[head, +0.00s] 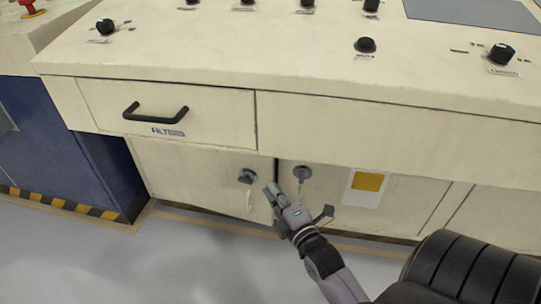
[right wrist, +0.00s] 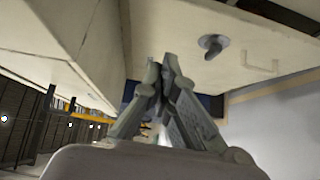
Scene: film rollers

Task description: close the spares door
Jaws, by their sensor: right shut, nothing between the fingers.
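Two cream cabinet doors sit side by side under the drawer. The left door (head: 190,170) has a dark round knob (head: 247,176) near its right edge. The right door (head: 325,200) has a similar knob (head: 302,172) near its left edge. A dark gap shows between them, and the left door looks slightly ajar; I cannot read which is marked spares. My right gripper (head: 272,190) is shut and empty, low by this gap. In the right wrist view, its fingers (right wrist: 164,66) point towards a cream panel with a knob (right wrist: 213,45). Contact cannot be told. My left gripper is out of view.
A shut drawer (head: 210,110) with a black handle (head: 155,114) is above the left door. The console top (head: 230,50) overhangs, carrying several black knobs. A yellow-and-white label (head: 367,186) is on the right door. Grey floor (head: 190,265) is clear in front.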

